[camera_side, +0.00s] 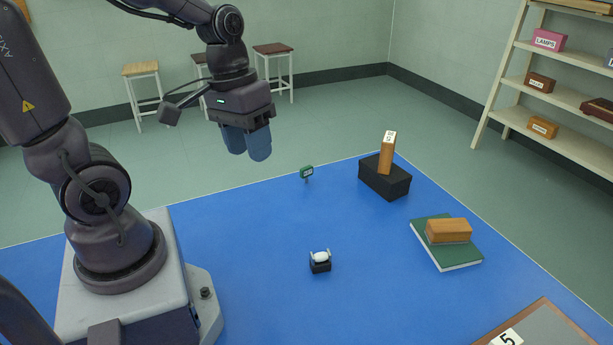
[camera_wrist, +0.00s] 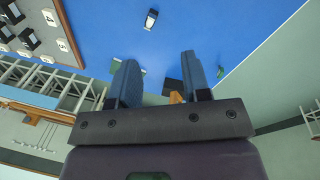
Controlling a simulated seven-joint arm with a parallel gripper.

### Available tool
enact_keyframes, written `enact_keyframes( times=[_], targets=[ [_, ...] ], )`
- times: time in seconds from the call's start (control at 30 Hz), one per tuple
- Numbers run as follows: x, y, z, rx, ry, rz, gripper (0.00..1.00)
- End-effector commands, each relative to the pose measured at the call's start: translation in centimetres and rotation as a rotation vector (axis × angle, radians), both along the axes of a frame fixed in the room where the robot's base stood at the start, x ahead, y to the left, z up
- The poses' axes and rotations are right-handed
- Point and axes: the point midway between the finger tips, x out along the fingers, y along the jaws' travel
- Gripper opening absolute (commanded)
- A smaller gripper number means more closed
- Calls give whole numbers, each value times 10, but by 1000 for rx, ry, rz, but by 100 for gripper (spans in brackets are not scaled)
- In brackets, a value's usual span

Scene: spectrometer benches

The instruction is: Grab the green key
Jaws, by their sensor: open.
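The green key (camera_side: 307,172) stands near the far edge of the blue table in the side view. It has a green head with a pale label and a short thin part below. My gripper (camera_side: 249,155) hangs high, left of the key and apart from it. Its two blue fingers are open with nothing between them. In the wrist view the fingers (camera_wrist: 159,60) are spread over the table.
A black box (camera_side: 384,180) with an upright wooden block (camera_side: 387,153) stands right of the key. A green book (camera_side: 446,254) carries another wooden block (camera_side: 448,231). A small black holder with a white piece (camera_side: 320,260) sits nearer. The table (camera_side: 250,225) around the key is clear.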

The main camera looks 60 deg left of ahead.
Motion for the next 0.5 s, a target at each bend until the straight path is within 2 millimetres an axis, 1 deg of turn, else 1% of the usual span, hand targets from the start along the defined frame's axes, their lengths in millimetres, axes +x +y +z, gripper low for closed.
enact_keyframes(
  times=[0.03, 0.1, 0.27, 0.33, 0.43, 0.5],
  targets=[
    [3, 2, -15, -92, 67, 90, 44],
    [9, 1, -31, -224, 135, 211, 44],
    [32, 0, -62, -563, 247, 515, 44],
    [46, 3, -74, -725, 275, 659, 44],
    [70, 14, -90, -966, 289, 880, 44],
    [88, 28, -101, -1140, 276, 1042, 44]
  ],
)
